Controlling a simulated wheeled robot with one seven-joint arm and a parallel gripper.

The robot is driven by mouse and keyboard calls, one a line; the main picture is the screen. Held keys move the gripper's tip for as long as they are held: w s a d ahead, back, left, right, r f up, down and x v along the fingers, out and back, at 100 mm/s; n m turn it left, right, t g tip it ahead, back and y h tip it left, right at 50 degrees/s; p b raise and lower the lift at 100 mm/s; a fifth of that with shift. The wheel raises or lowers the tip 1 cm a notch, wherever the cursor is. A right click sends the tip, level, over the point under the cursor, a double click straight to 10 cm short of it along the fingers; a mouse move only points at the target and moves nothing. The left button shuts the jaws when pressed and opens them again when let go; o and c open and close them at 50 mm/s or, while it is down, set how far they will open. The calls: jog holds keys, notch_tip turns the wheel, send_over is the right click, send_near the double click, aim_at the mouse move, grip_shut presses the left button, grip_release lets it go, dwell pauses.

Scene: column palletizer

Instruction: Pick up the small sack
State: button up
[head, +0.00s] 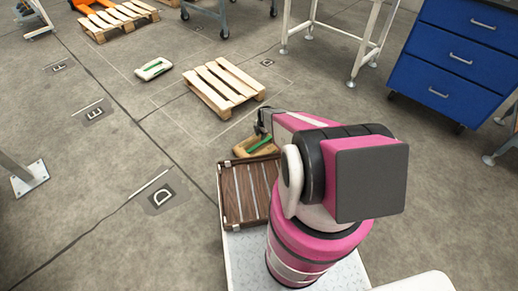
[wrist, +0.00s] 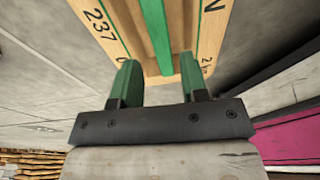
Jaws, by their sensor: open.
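A tan sack-like pack (head: 262,144) with a green stripe is just beyond the brown wooden tray, at my gripper (head: 261,131). In the wrist view the tan pack (wrist: 118,22) fills the top middle, with dark print and a green band down its centre. My gripper's two green fingers (wrist: 157,72) are apart at its near end, one toward each side; contact is not clear. A white pack (head: 154,69) with a green stripe lies on the floor further off. Which one is the small sack I cannot tell. My arm hides part of the tan pack in the head view.
The brown slatted tray (head: 234,199) sits beside my arm's base. An empty wooden pallet (head: 224,88) lies beyond the tan pack, with another pallet (head: 116,17) further back. A blue drawer cabinet (head: 455,55) stands at right. The floor at left is mostly clear.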

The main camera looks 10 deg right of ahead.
aim_at(259, 144)
jog(key=f, duration=0.6)
jog(key=a+f, duration=0.1)
jog(key=f, duration=0.2)
jog(key=shift+s+a, duration=0.1)
jog(key=shift+s, duration=0.05)
jog(key=shift+r, duration=0.1)
grip_shut()
jog(key=shift+r, duration=0.1)
